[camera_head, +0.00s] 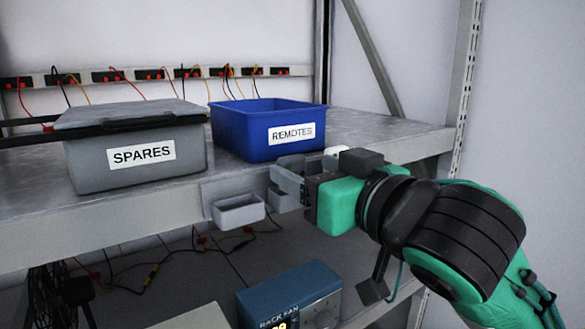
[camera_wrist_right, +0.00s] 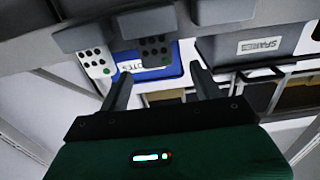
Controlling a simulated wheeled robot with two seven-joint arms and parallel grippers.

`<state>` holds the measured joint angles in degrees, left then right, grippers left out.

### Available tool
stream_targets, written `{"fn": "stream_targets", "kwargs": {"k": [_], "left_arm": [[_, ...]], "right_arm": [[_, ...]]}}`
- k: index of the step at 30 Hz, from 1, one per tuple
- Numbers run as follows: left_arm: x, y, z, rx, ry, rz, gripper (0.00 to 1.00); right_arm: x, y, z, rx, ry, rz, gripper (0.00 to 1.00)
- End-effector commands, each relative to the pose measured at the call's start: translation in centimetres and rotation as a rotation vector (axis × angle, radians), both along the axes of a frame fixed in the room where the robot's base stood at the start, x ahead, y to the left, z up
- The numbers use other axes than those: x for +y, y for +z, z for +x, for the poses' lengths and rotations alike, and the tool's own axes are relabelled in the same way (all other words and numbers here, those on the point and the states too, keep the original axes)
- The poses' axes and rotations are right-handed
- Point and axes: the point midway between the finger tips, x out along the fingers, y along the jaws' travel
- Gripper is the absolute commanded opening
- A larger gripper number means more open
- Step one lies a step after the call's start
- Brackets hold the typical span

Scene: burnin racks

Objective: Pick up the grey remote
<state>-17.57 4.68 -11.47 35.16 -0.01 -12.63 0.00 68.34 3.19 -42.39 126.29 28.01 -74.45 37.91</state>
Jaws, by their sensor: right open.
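The grey remote (camera_wrist_right: 155,48) is dark grey with black buttons and a green one. In the right wrist view it sits at a grey holder (camera_wrist_right: 145,20), ahead of and between my right gripper's (camera_wrist_right: 161,70) fingertips. The two fingers are apart with nothing held. In the head view my right gripper (camera_head: 289,178) reaches in from the right at the shelf's front edge. My left gripper is in neither view.
A white remote (camera_wrist_right: 97,60) sits close beside the grey one. An empty grey holder (camera_head: 239,211) hangs on the shelf edge (camera_head: 120,220). A blue REMOTES bin (camera_head: 235,133) and a grey SPARES bin (camera_head: 85,178) stand on the shelf. A blue box (camera_head: 290,292) is below.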

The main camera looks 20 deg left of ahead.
Motion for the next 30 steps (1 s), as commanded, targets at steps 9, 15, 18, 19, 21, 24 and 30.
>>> {"fn": "stream_targets", "kwargs": {"k": [9,15,18,19,21,24,30], "left_arm": [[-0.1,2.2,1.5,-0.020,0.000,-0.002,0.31],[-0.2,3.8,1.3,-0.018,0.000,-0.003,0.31],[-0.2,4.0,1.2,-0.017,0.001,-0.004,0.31],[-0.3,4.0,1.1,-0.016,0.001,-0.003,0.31],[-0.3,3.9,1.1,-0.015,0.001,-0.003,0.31],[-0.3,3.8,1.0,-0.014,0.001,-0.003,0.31],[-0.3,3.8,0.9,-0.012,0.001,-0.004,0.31]], "right_arm": [[1.7,0.3,1.8,0.002,-0.001,-0.002,0.65],[3.5,0.1,3.4,0.002,-0.001,-0.001,0.65],[4.1,-0.1,3.8,0.001,0.000,-0.001,0.65],[4.2,-0.1,3.9,0.001,0.000,-0.001,0.65],[4.3,-0.2,4.0,-0.001,0.000,-0.001,0.65],[4.2,-0.3,4.0,-0.001,0.000,-0.001,0.65],[4.2,-0.3,3.9,-0.001,0.000,0.000,0.38]]}}
